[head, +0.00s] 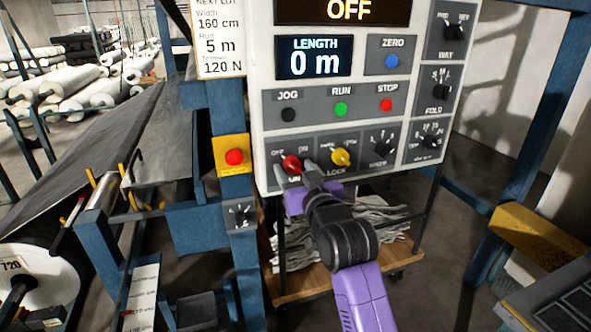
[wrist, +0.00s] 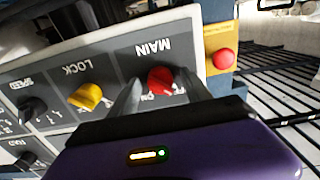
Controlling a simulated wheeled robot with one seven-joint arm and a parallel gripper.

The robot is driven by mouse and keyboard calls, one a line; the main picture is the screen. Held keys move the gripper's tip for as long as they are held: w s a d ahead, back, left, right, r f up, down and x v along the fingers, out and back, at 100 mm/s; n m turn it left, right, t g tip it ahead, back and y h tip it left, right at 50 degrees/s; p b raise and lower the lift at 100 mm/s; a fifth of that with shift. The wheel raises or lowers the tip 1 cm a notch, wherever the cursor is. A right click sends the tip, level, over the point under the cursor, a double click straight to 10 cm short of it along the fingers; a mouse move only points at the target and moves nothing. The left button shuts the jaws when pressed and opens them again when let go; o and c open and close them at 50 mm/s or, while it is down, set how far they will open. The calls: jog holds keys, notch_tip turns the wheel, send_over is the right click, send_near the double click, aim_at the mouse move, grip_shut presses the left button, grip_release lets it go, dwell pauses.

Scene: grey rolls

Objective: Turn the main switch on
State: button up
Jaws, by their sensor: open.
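The main switch is a red rotary knob (head: 291,163) at the lower left of the control panel. It also shows in the wrist view (wrist: 161,80), under an upside-down MAIN label. My gripper (head: 295,168) is open, with one finger on each side of the red knob. In the wrist view my gripper (wrist: 160,88) also straddles the knob, and I cannot tell whether a finger touches it. The display (head: 349,10) at the top of the panel reads OFF. The knob's exact pointing is partly hidden by my fingers.
The yellow LOCK knob (head: 340,158) sits close to the right of the red one, with a black SPEED knob (head: 381,147) beyond. A red button on a yellow box (head: 233,157) is just left of the panel. A shelf with grey cloth (head: 365,225) lies below.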

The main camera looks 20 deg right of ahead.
grip_shut()
jog(key=shift+m, duration=0.3)
jog(key=m, duration=0.3)
jog(key=shift+m, duration=0.3)
jog(key=m, duration=0.4)
jog(key=shift+a+m+p, duration=0.1)
jog(key=shift+m+p, duration=0.2)
jog(key=shift+p, duration=0.05)
jog(key=m, duration=0.4)
jog(key=shift+m, duration=0.3)
jog(key=shift+r+m, duration=0.1)
jog(key=shift+m, duration=2.1)
